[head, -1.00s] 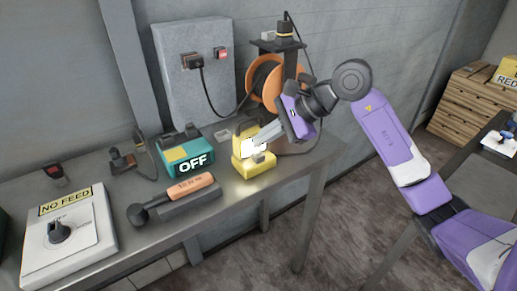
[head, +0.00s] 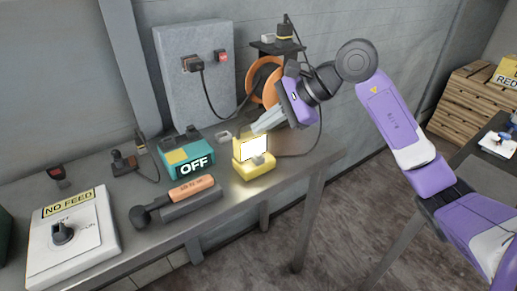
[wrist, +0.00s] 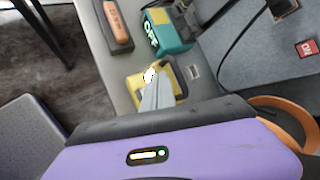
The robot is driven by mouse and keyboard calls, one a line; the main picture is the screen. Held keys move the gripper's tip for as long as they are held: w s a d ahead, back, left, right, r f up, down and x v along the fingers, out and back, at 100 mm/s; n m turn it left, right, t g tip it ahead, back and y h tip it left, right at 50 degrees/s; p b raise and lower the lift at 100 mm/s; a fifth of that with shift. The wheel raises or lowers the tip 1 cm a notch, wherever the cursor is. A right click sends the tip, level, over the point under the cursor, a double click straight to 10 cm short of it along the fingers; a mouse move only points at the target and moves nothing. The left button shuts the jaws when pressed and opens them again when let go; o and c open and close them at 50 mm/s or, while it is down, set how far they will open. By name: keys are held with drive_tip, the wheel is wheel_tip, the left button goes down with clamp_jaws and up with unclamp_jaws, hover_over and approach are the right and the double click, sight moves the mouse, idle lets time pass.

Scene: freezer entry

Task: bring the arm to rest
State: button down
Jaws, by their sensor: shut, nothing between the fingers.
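My gripper (head: 262,124) is shut and empty. It is above the back right part of the bench, just above and behind a yellow device with a lit white screen (head: 256,148). In the wrist view my gripper's fingers (wrist: 152,88) lie together and cover part of the yellow device (wrist: 137,84). I cannot tell the exact gap between them. My purple arm comes in from the right and is bent at the elbow.
On the bench (head: 120,222) stand a teal box marked OFF (head: 186,152), an orange-handled tool (head: 186,190) and a NO FEED switch box (head: 72,238). Behind my gripper are an orange cable reel (head: 262,82) and a grey wall panel (head: 196,72). A wooden crate (head: 470,105) stands right.

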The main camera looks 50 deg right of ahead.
wheel_tip(320, 180, up, 2)
drive_tip(key=shift+r+p, duration=0.15)
drive_tip(key=shift+p, duration=0.15)
idle(0.4)
